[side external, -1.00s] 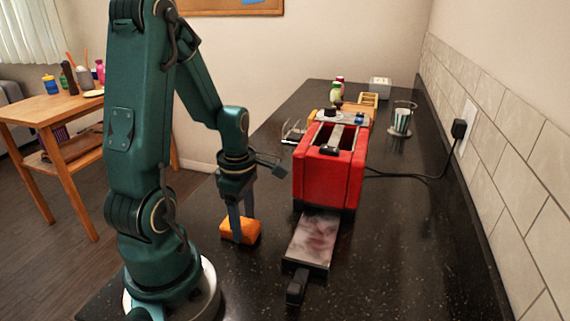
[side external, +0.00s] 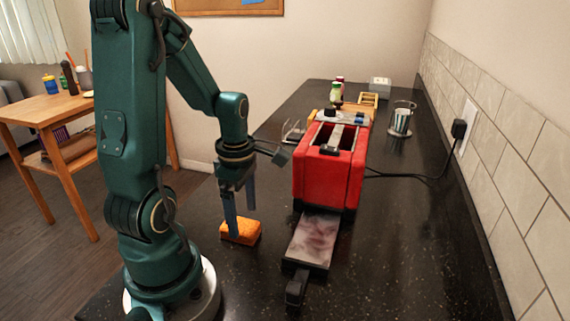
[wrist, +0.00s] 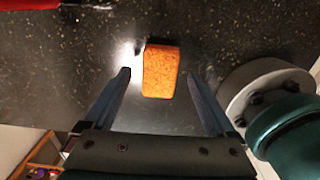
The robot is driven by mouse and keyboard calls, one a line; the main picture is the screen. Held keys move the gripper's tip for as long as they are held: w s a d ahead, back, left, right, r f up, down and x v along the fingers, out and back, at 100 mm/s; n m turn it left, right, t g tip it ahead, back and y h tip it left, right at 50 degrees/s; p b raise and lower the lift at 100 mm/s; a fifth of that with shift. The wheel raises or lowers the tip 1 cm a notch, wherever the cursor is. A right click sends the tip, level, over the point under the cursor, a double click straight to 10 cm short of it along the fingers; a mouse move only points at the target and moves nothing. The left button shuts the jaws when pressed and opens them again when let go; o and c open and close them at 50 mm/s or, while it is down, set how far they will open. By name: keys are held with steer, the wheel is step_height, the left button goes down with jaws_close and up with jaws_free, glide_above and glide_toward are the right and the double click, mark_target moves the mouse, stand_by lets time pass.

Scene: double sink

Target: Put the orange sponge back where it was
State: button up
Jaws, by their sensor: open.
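The orange sponge (side external: 241,232) lies flat on the dark speckled counter, left of the grey-and-black slab in front of the red toaster. My gripper (side external: 241,222) is open just above the sponge and points down, one finger partly in front of it. In the wrist view the sponge (wrist: 161,72) sits between the two spread fingers (wrist: 159,74), with a gap on each side. I cannot tell exactly how high the fingertips are above the counter.
The red toaster (side external: 323,180) stands right of my gripper, with the slab (side external: 313,242) and its black handle before it. A glass (side external: 401,118) and bottles (side external: 337,92) stand farther back.

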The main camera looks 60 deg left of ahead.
mark_target(244, 225)
step_height(244, 225, up, 9)
steer(key=d+r+m+t, duration=0.1)
steer(key=d+m+t, duration=0.1)
steer(key=d+m, duration=0.5)
steer(key=d+r+m+t, duration=0.2)
steer(key=d+m, duration=0.4)
steer(key=m, duration=1.4)
steer(key=shift+d+t, duration=0.4)
steer(key=shift+t, duration=0.4)
